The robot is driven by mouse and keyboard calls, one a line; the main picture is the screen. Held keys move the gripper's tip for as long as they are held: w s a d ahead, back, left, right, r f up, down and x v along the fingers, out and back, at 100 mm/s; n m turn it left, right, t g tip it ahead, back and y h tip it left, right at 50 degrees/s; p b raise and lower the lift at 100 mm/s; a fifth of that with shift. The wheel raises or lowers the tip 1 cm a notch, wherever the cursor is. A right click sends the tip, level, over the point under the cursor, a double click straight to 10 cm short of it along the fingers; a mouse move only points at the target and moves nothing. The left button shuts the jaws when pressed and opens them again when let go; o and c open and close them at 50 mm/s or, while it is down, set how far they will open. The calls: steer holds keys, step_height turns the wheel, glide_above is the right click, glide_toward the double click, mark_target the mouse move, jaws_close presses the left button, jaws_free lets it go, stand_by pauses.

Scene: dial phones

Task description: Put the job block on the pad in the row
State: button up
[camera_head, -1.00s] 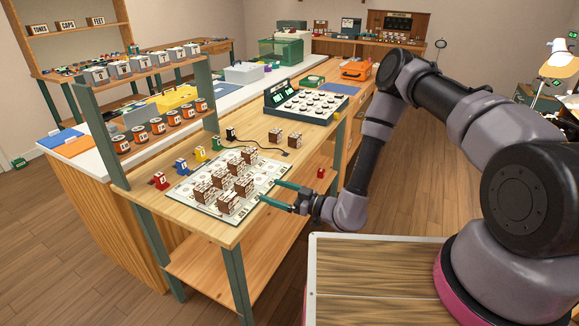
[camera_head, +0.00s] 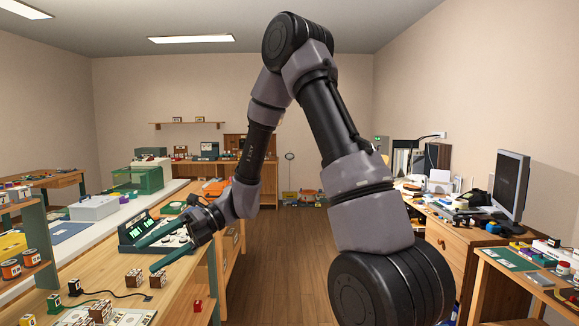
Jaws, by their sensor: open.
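My gripper (camera_head: 145,257) is open, with two teal fingers pointing left and nothing between them. It shows in front of the console with a lit green display (camera_head: 143,229) and above the workbench. Two brown blocks with white labels, one left (camera_head: 134,277) and one right (camera_head: 158,279), stand on the bench just below the fingertips in the picture. More brown blocks (camera_head: 100,312) stand on a white board (camera_head: 135,318) at the bottom edge, mostly cut off. I cannot tell which block is the job block. The row's pads are mostly out of view.
A black block (camera_head: 74,287) with a cable and a green block (camera_head: 54,303) stand left on the bench. A small red block (camera_head: 197,306) shows at the bench's right side. The wooden floor (camera_head: 280,250) is clear. A cluttered desk with a monitor (camera_head: 511,185) stands right.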

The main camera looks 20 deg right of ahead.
steer(key=s+d+r+n+t+h, duration=0.3)
steer(key=d+r+n, duration=0.3)
steer(key=d+n, duration=0.2)
steer(key=s+d+r+n+t+h, duration=0.3)
steer(key=d+r+n, duration=0.3)
steer(key=d+n, duration=0.2)
steer(key=s+d+r+n+t+h, duration=0.3)
steer(key=d+r+n+t+h, duration=0.2)
steer(key=d, duration=0.5)
steer(key=r+n, duration=0.1)
steer(key=n, duration=0.1)
steer(key=shift+s+d+r+n+t+h, duration=0.3)
steer(key=shift+s+d+r+n, duration=0.05)
steer(key=shift+d+r+n, duration=0.05)
